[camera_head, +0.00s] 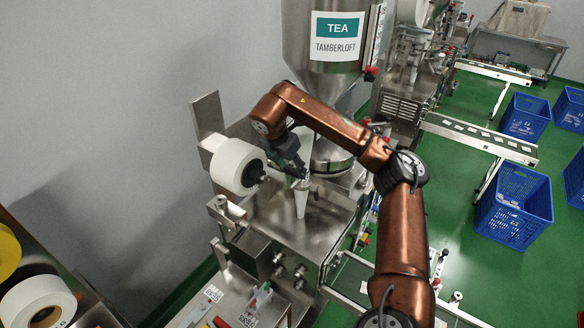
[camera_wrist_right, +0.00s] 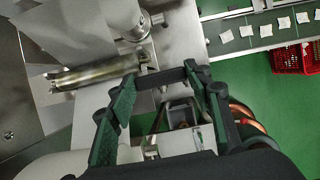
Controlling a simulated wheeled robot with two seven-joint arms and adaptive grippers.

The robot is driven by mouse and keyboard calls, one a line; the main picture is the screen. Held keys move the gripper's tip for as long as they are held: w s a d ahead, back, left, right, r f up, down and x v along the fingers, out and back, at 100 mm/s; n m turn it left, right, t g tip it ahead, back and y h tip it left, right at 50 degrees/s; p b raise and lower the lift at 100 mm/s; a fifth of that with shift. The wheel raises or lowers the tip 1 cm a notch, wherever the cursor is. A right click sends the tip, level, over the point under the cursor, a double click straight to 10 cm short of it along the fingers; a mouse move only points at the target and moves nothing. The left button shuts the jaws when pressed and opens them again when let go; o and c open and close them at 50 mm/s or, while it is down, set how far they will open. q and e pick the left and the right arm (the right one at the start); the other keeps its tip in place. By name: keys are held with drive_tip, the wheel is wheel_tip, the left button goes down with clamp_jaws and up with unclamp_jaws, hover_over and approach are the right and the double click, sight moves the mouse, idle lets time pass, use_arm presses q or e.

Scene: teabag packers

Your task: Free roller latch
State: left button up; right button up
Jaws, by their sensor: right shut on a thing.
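My right gripper (camera_head: 302,178) reaches down over the tea machine, just right of the white paper roll (camera_head: 236,166). In the right wrist view the dark fingers (camera_wrist_right: 166,78) close in over the machine's metal plate. The roll's black spindle knob (camera_head: 258,175) is left of the fingertips and apart from them. My left gripper is not in view.
The tea hopper (camera_head: 325,68) rises behind my right arm. A metal roller bar (camera_wrist_right: 95,73) lies left of the fingers in the wrist view.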

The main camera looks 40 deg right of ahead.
idle(0.5)
drive_tip(key=o, duration=1.2)
drive_tip(key=shift+c, duration=0.2)
drive_tip(key=v, duration=1.2)
